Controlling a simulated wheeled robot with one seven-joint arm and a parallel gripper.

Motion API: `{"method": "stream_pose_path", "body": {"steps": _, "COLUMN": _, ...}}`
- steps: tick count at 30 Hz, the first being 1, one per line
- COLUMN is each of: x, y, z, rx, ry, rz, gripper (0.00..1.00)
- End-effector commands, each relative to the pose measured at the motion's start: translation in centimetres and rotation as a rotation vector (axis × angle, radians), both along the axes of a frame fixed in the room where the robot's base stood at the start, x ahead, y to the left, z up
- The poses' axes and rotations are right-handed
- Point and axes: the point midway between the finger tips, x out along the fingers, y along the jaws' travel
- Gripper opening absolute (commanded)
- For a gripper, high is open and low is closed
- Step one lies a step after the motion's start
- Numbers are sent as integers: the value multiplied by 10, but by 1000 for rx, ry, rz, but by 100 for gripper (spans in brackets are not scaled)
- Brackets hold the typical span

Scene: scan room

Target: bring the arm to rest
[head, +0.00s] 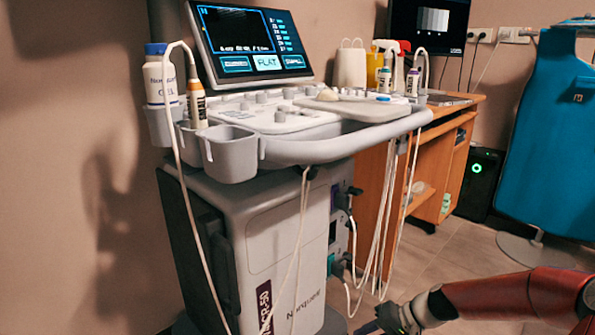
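My arm comes in from the lower right corner, with a red forearm and a grey wrist. It lies low in the head view, nearly level. My gripper (372,325) points left at the bottom edge, in front of the lower part of the ultrasound cart (240,215). Its fingers are dark, small and partly cut off by the frame, so I cannot tell whether they are open or shut. No held thing is visible.
The cart carries a touch screen (252,45), a gel bottle (160,75), probes and an empty-looking grey cup (229,153). Thin cables (385,225) hang near my gripper. A wooden desk (437,150) stands behind, and a blue apron (550,140) hangs at right. Floor (460,255) between is clear.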

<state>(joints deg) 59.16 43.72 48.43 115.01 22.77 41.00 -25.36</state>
Motion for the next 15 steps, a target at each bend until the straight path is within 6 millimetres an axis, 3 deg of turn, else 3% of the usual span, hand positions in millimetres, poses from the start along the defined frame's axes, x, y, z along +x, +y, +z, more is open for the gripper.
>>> {"method": "stream_pose_path", "body": {"steps": 8, "x": -55, "y": 16, "z": 42, "rx": -408, "ry": 44, "rz": 143, "gripper": 31}}
{"method": "stream_pose_path", "body": {"steps": 15, "x": -101, "y": 20, "z": 105, "rx": -680, "ry": -25, "rz": 150, "gripper": 31}}
